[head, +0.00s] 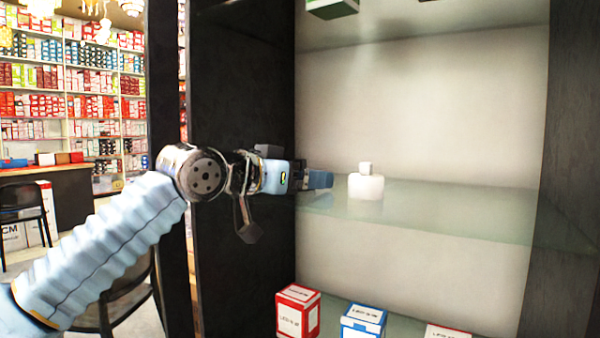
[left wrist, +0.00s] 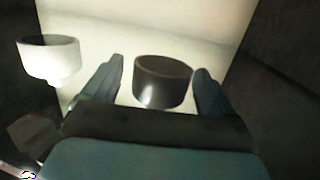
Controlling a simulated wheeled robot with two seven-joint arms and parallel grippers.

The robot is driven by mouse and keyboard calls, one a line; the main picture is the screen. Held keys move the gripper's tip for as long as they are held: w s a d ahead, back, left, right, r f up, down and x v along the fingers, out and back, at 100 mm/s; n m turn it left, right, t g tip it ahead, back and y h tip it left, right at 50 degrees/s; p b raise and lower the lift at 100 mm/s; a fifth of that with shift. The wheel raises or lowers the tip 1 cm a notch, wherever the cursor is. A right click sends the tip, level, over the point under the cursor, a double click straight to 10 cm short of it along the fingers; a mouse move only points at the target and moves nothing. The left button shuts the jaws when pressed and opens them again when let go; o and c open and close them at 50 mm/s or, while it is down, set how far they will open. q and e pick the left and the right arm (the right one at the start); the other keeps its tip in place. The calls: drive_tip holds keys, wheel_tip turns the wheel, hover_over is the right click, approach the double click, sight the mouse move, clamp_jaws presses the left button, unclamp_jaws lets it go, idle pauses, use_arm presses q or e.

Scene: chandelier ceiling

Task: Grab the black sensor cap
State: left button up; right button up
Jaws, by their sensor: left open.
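The black sensor cap (left wrist: 162,82) is a short, dark, round piece. It shows in the left wrist view between the two fingers of my left gripper (left wrist: 160,72), with pale gaps on both sides. In the head view, my left gripper (head: 318,180) reaches from the left over the glass shelf, with its fingers pointing right. I cannot make out the cap there; the gripper probably hides it. My left gripper is open, and neither finger visibly touches the cap. My right gripper is in neither view.
A white fitting (head: 366,187) stands on the glass shelf (head: 450,205) just right of the gripper; a white piece (left wrist: 50,60) shows at left in the wrist view. Boxes, one red (head: 297,312) and one blue (head: 363,322), stand below. A dark cabinet wall (head: 245,80) is at left.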

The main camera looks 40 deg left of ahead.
use_arm(q)
drive_tip(key=shift+c, duration=0.5)
drive_tip(key=c, duration=0.9)
drive_tip(key=shift+c, duration=0.2)
